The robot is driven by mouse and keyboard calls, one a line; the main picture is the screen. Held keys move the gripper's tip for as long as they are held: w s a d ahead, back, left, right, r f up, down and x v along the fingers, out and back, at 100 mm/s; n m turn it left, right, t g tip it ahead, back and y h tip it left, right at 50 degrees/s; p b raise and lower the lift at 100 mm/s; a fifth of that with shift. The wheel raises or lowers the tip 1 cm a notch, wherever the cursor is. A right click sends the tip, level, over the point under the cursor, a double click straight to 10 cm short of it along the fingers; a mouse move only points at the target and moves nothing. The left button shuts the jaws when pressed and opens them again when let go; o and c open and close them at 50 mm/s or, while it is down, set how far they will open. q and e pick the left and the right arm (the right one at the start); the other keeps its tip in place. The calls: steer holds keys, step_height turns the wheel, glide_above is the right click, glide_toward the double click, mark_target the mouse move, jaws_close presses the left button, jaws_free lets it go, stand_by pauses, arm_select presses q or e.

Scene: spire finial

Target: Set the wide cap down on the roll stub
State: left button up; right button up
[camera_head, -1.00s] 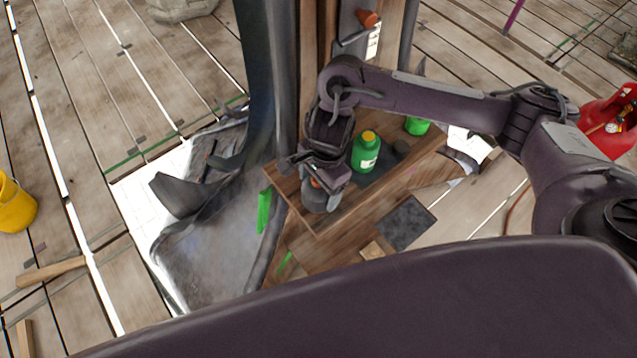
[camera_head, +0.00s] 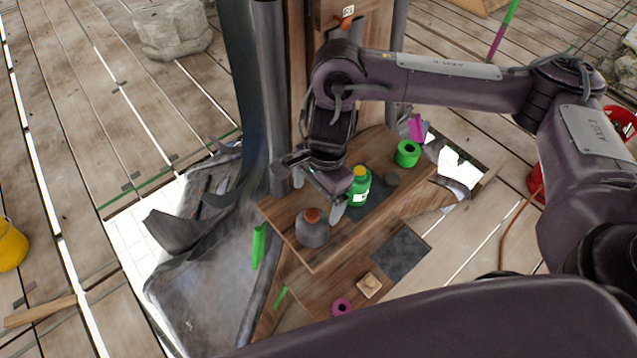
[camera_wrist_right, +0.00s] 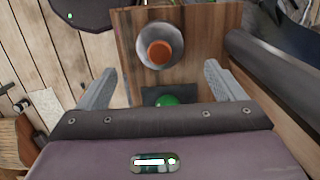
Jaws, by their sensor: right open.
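A squat grey rounded piece with an orange knob on top, apparently the wide cap (camera_head: 313,234), sits upright on the wooden board. In the right wrist view the cap (camera_wrist_right: 143,41) appears as a grey disc around the orange knob. Anything directly beneath it is hidden, so I cannot make out the roll stub with certainty. My right gripper (camera_head: 319,194) is open and empty, above and behind the cap, apart from it. Its two fingers (camera_wrist_right: 155,86) stand wide apart in the right wrist view. My left gripper is not in view.
A green bottle with a yellow cap (camera_head: 359,188) stands close beside the right gripper. A green roll (camera_head: 407,153) is farther right, a magenta ring (camera_head: 342,307) lies in front. A dark post (camera_head: 272,100) rises behind the board. A dark square (camera_head: 402,256) lies at lower right.

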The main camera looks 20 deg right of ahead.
steer(key=shift+d+r, duration=0.2)
steer(key=shift+r, duration=1.1)
